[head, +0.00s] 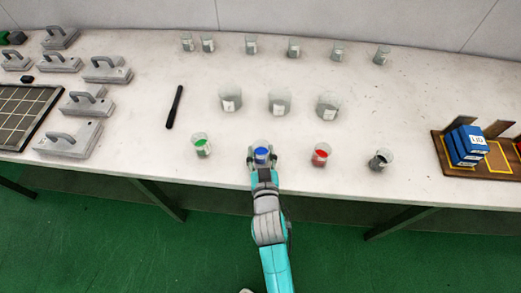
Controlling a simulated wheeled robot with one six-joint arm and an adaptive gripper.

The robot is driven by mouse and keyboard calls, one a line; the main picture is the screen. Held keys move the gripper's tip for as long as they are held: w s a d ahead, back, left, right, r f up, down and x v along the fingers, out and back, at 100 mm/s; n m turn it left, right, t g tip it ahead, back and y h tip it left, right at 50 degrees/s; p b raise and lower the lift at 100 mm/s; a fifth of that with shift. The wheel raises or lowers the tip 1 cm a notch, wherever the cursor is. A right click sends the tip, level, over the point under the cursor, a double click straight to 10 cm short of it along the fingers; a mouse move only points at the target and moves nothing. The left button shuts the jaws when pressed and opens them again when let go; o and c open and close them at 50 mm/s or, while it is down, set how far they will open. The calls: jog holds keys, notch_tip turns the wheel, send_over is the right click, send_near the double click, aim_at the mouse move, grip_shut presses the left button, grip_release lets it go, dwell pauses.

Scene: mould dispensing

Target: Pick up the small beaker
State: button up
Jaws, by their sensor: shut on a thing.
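A small clear beaker (262,155) with blue contents is at the front of the white table, between the green and the red beakers. My gripper (262,160) is shut on this blue beaker, with a finger on each side of it. From this high view I cannot tell whether the beaker is on the table or lifted slightly. Its lower part is hidden by my gripper.
Beside it stand a green beaker (202,146), a red beaker (320,155) and a dark-filled beaker (380,160). Larger empty beakers (279,102) stand behind. A black rod (175,107) and grey handled blocks (70,140) are left; a blue box (466,146) is right.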

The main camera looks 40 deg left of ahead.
jog(key=s+d+r, duration=0.6)
jog(key=s+d, duration=0.2)
notch_tip(320, 180, up, 10)
jog(key=shift+s, duration=0.35)
dwell(0.5)
